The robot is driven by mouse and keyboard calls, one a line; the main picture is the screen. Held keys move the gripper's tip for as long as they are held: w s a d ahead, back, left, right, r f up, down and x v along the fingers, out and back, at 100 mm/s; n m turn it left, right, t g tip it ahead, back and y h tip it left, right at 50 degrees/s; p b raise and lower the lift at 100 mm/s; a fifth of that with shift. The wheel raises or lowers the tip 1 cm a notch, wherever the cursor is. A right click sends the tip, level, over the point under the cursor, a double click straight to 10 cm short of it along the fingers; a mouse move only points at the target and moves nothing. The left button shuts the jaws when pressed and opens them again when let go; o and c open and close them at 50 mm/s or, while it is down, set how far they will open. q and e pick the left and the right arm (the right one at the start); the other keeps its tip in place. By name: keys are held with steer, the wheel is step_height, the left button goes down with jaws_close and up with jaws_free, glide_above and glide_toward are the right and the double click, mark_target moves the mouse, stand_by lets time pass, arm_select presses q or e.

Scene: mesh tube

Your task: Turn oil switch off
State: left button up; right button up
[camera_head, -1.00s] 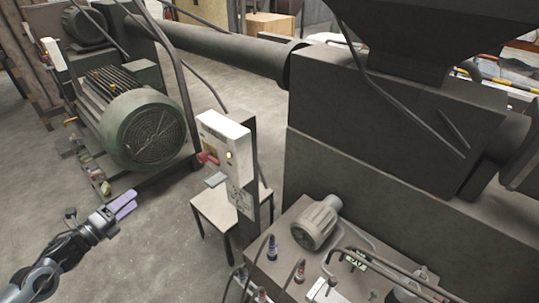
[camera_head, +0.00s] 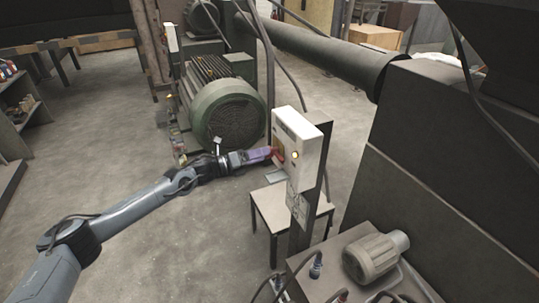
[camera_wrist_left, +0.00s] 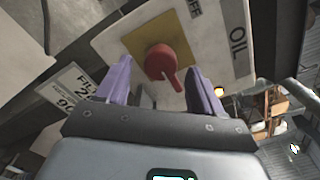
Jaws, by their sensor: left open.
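The oil switch is a red rotary knob (camera_wrist_left: 166,64) on a yellow plate (camera_wrist_left: 155,35), on the face of a white box. In the left wrist view, "OIL" and "OFF" labels show on the panel near it. In the head view the white box (camera_head: 298,135) is mounted on a dark post, and the red knob (camera_head: 278,153) shows at its left face. My left gripper (camera_head: 266,154) is at the knob; in the wrist view its purple fingers (camera_wrist_left: 160,85) are open, one on each side of the knob's handle. Whether they touch it is unclear. My right gripper is out of view.
A small table (camera_head: 266,206) stands below the box. A green motor (camera_head: 228,112) is behind my left gripper. A large dark machine (camera_head: 430,170) fills the right side. The floor at the left is open, with shelves (camera_head: 20,110) at the far left.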

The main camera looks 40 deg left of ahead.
arm_select(q)
steer(key=shift+x, duration=1.9)
steer(key=c, duration=1.1)
